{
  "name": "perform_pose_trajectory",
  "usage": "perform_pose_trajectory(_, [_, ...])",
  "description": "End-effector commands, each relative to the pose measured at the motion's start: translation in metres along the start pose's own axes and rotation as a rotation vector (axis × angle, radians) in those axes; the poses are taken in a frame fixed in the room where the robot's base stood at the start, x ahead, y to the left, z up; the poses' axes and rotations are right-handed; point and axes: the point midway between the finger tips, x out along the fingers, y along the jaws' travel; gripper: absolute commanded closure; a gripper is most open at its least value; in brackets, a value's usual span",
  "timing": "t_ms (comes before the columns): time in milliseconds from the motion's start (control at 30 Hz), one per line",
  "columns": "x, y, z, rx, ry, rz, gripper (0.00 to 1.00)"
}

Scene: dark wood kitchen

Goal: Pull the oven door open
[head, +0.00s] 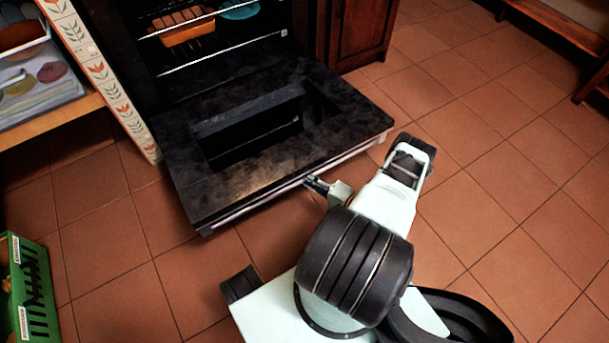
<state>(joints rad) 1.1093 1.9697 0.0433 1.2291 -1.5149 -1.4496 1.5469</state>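The dark, mottled oven door (255,182) is folded down and lies roughly level in front of the oven, with a rectangular window opening (250,128) in its middle. A light handle or trim strip (352,154) runs along its front edge. My gripper (317,184) is at the middle of that front edge, touching it or very close. The fingertips are small and partly hidden, so I cannot tell whether they are shut on the handle. The oven cavity (165,62) behind the door is exposed.
Inside the oven are wire racks, an orange slatted dish (185,28) and a teal dish (238,9). A patterned panel and shelf (75,112) stand left, a green crate (35,290) lower left, and a wooden bench (555,35) upper right. The tiled floor right is clear.

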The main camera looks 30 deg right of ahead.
Motion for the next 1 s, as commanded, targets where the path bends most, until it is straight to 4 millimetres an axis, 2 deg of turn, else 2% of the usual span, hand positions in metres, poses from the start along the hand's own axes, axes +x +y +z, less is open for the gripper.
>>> perform_pose_trajectory(333, [0.0000,0.0005,-0.0012,-0.001,0.002,0.001,1.00])
perform_pose_trajectory(367, [0.0000,0.0005,-0.0013,-0.001,0.003,0.001,0.84])
perform_pose_trajectory(533, [0.0001,0.0003,-0.0011,-0.001,0.002,0.000,0.66])
perform_pose_trajectory(1000, [0.0002,-0.0010,-0.0008,-0.001,0.001,-0.001,0.66])
